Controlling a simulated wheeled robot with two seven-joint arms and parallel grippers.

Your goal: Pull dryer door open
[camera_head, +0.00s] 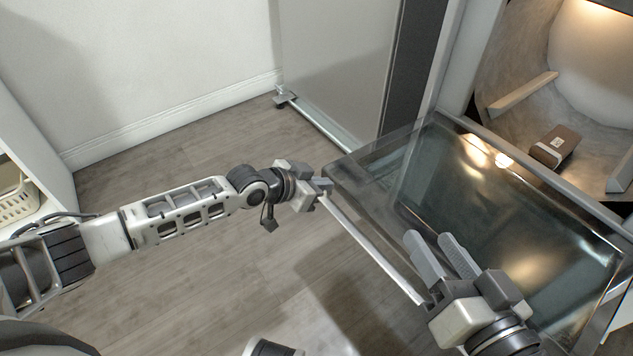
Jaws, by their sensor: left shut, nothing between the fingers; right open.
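The dryer door (400,205) is a dark, see-through panel that lies lowered outward in front of the dryer opening. A pale bar-shaped handle (370,247) runs along its outer edge. My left gripper (322,188) is shut and empty at the far left end of the handle, close to the door's corner; I cannot tell if it touches. My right gripper (430,248) is open over the door near the other end of the handle, with nothing between its fingers. The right wrist covers part of the door and handle.
The open dryer drum (520,60) holds a brown box (556,147). A grey panel (335,65) on a metal foot stands behind the door. A white shelf with a basket (18,195) is at the left. The wooden floor (170,270) between is mostly clear.

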